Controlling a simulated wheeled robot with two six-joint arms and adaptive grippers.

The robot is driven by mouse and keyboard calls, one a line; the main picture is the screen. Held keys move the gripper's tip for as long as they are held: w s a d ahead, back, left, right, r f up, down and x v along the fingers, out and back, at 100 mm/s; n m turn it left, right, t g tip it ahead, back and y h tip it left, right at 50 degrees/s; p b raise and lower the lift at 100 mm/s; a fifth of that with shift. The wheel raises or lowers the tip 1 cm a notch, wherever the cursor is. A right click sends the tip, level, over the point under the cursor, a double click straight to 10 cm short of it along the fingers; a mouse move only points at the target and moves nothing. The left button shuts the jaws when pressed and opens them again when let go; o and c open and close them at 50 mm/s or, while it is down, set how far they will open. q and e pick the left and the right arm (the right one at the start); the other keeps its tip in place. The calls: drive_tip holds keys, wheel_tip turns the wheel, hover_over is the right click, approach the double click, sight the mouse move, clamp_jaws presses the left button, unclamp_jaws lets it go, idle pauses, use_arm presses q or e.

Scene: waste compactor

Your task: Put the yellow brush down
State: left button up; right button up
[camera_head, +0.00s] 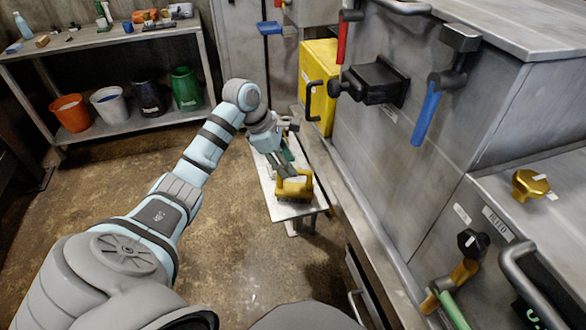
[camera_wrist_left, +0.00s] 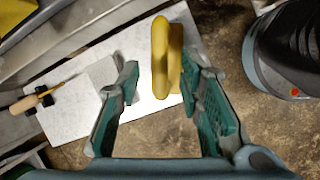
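The yellow brush (camera_head: 296,187) is at the near end of a small white-topped table, and its yellow handle shows in the left wrist view (camera_wrist_left: 168,60). Its lower side is not clear, so I cannot see bristles. My left gripper (camera_head: 282,172) is over the table, right by the brush. In the left wrist view its two green-padded fingers (camera_wrist_left: 158,84) are spread apart. The handle lies between the fingertips, closer to the right one, with a clear gap to the left one. My right gripper is not in view.
The white table top (camera_wrist_left: 75,125) also bears a wooden-handled tool (camera_wrist_left: 32,102). The grey compactor (camera_head: 400,140) with levers stands close on the right. A shelf (camera_head: 120,125) with several buckets stands at the back left. The floor left of the table is clear.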

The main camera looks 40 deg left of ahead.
use_arm(q)
drive_tip(key=v, duration=0.8)
drive_tip(key=shift+p, duration=0.4)
drive_tip(key=shift+d+f, duration=0.1)
